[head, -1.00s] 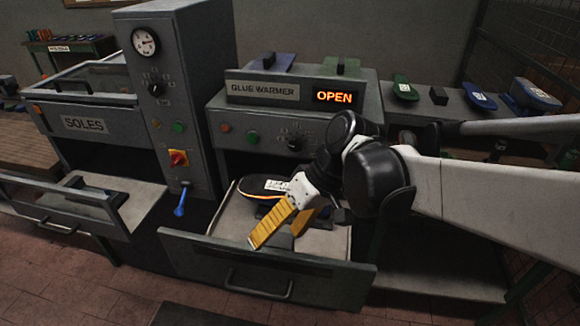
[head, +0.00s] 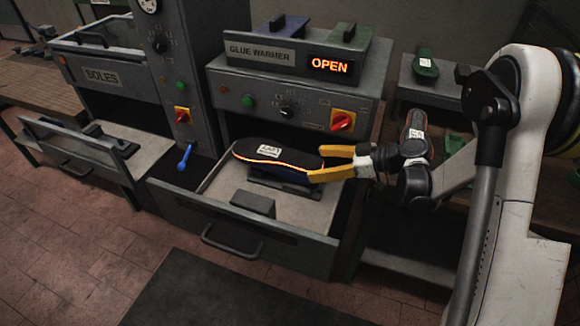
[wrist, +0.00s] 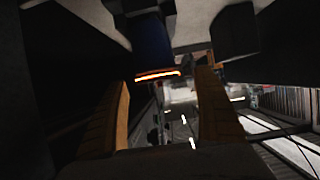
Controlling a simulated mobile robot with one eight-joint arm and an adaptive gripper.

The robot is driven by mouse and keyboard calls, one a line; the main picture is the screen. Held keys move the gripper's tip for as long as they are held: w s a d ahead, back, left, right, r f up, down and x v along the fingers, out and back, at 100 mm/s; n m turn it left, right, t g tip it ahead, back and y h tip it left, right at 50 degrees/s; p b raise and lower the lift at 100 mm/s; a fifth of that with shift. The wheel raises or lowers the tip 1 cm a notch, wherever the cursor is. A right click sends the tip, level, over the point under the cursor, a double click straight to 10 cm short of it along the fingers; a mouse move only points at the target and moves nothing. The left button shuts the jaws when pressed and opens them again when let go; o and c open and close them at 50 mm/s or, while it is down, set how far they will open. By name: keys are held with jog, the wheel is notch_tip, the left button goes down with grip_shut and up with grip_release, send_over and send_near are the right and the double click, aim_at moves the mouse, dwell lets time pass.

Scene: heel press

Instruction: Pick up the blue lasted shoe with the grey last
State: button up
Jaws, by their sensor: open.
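The blue shoe (head: 290,170) lies sole up in the open drawer (head: 270,258) under the glue warmer. Its dark sole has a white label and an orange line around the edge. It rests on a dark support (head: 262,182). I cannot make out a grey last. My gripper (head: 320,164) is open at the shoe's right end, with its yellow fingers pointing left; contact is unclear. In the wrist view, the shoe's blue end and bright orange line (wrist: 157,74) appear beyond and between the open fingers (wrist: 163,105).
The glue warmer (head: 295,85) above the drawer shows "OPEN". A dark block (head: 253,204) sits at the drawer's front. A blue lever (head: 185,157) is to the left, near the open soles drawer (head: 95,160). A shelf at right holds a green shoe (head: 426,66).

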aim_at(295, 163)
jog(key=shift+w+a+f, duration=0.1)
jog(key=shift+w+f, duration=0.1)
jog(key=shift+w, duration=0.1)
jog(key=b+x, duration=0.3)
jog(key=x, duration=0.4)
jog(key=shift+w+a+r, duration=0.1)
jog(key=shift+a, duration=0.15)
jog(key=c, duration=1.4)
jog(key=shift+r, duration=0.1)
jog(key=shift+c, duration=0.2)
